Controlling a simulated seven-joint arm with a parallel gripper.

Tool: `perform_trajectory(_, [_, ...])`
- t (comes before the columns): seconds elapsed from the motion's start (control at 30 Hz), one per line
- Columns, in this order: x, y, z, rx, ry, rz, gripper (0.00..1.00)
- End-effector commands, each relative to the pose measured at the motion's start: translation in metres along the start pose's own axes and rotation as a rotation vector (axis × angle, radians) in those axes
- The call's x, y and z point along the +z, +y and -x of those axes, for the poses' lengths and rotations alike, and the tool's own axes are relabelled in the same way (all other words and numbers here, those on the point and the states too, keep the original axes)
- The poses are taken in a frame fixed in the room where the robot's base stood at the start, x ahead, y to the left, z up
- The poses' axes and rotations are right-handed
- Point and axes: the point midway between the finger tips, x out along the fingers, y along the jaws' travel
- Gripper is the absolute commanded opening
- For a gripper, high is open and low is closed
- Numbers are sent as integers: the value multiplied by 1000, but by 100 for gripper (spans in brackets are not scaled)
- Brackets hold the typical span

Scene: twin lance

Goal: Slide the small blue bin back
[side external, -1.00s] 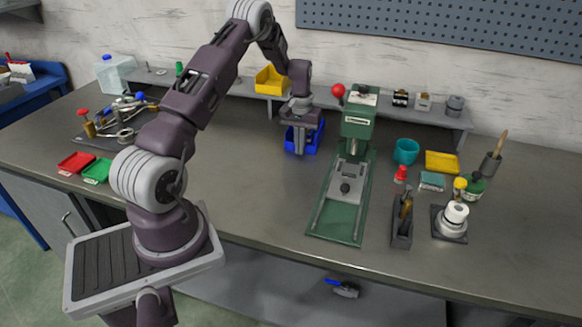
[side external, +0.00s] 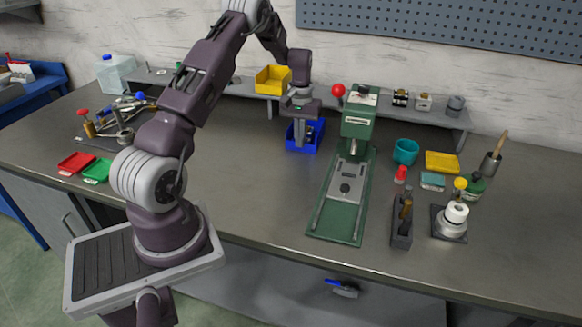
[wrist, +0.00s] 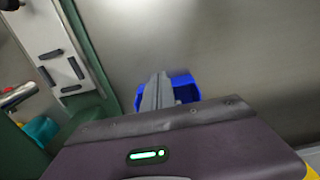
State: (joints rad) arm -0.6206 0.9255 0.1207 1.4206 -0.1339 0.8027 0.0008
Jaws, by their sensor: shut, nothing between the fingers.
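The small blue bin (side external: 312,143) sits on the bench below the front of the raised shelf, left of the green press. My gripper (side external: 298,141) is shut and empty, pointing down at the bin. Its fingers overlap the bin's left part in the side view; I cannot tell whether they touch it. In the wrist view the bin (wrist: 188,87) shows on both sides of the closed fingers (wrist: 158,82), which hide its middle.
The green press (side external: 342,210) stands close on the right. The raised shelf (side external: 240,89) runs behind, with a yellow bin (side external: 271,80) on it above the blue bin. The bench (side external: 250,180) in front and to the left is clear.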

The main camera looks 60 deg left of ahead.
Motion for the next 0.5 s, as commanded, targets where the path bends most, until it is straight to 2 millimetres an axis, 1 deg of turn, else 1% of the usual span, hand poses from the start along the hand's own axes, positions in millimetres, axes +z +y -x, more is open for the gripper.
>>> perform_trajectory(0.17, [0, 0, 7, 0, 1, 0, 0])
perform_trajectory(0.4, [0, 0, 29, 0, 0, 0, 0])
perform_trajectory(0.5, [0, 0, 33, 0, 0, 0, 0])
